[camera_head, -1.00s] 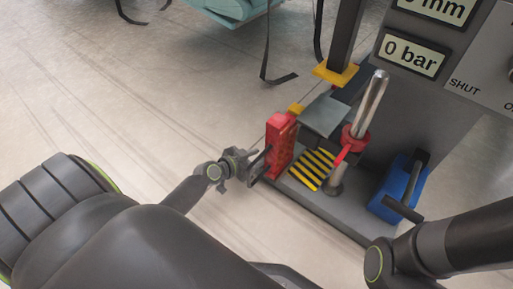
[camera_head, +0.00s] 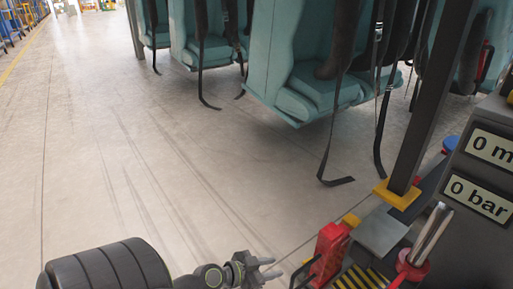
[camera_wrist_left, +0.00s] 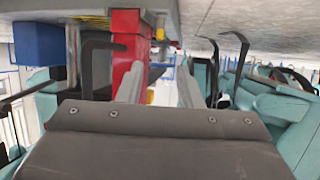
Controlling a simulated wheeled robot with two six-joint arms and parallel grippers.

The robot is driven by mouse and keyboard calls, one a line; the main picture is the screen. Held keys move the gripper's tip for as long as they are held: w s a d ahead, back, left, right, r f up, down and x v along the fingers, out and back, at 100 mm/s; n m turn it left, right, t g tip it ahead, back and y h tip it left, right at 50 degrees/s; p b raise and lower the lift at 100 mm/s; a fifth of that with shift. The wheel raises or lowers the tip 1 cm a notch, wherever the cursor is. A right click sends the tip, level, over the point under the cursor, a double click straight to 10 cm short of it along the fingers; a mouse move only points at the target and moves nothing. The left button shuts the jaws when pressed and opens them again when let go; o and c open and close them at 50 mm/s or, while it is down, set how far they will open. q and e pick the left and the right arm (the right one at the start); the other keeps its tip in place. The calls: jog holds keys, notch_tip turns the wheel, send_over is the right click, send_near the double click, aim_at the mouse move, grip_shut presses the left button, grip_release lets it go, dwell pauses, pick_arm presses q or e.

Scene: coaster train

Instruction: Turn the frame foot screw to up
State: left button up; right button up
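My left gripper (camera_head: 274,268) is open and empty, low in the middle of the head view, with its fingers pointing right. A red upright block (camera_head: 328,252) with a black handle (camera_head: 304,271) on its left side stands on the machine; a gap separates my fingertips from them. In the left wrist view the open fingers (camera_wrist_left: 158,88) show in front of the red block (camera_wrist_left: 126,42), with a black bent bar (camera_wrist_left: 98,48) on the left. A bright metal post (camera_head: 430,236) with a red collar (camera_head: 412,266) stands to the right. I cannot tell which part is the frame foot screw. My right gripper is out of view.
The grey panel (camera_head: 473,238) at the right shows "0 bar". A dark column (camera_head: 428,110) stands on a yellow foot (camera_head: 397,194). Teal seats (camera_head: 315,88) with hanging black straps (camera_head: 329,158) are behind. The floor (camera_head: 130,170) at left is clear.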

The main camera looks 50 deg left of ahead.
pick_arm(q)
jog(key=shift+v, duration=2.4)
